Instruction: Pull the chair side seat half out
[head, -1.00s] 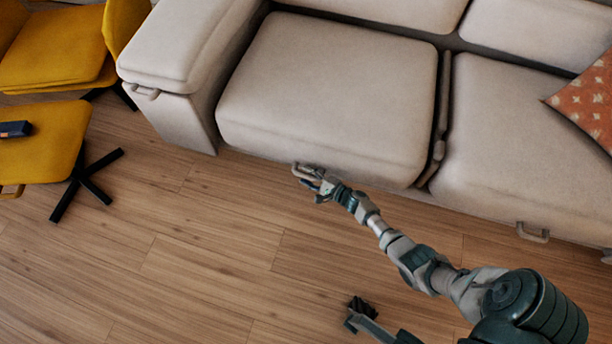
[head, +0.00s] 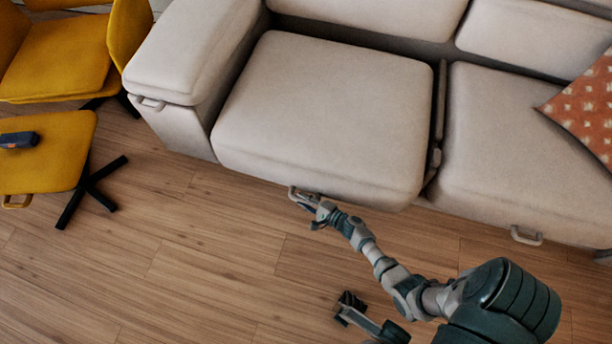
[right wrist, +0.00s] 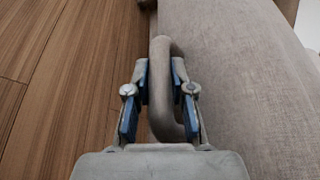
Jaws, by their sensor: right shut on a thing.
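The chair side seat (head: 325,120) is the pale sofa cushion beside the armrest, nearest the yellow chair. It sits slightly forward, with a dark gap behind it. My right gripper (head: 307,200) is shut on the handle at the seat's lower front edge. In the right wrist view, the blue-padded fingers of the right gripper (right wrist: 160,95) straddle the grey handle (right wrist: 160,60), with the fabric front to the right.
The armrest (head: 190,50) bounds the seat on the left, the neighbouring seat (head: 520,150) on the right. That seat has its own handle (head: 526,236). A yellow chair (head: 60,55) and yellow footstool (head: 60,165) stand left. Wooden floor (head: 200,260) ahead is clear.

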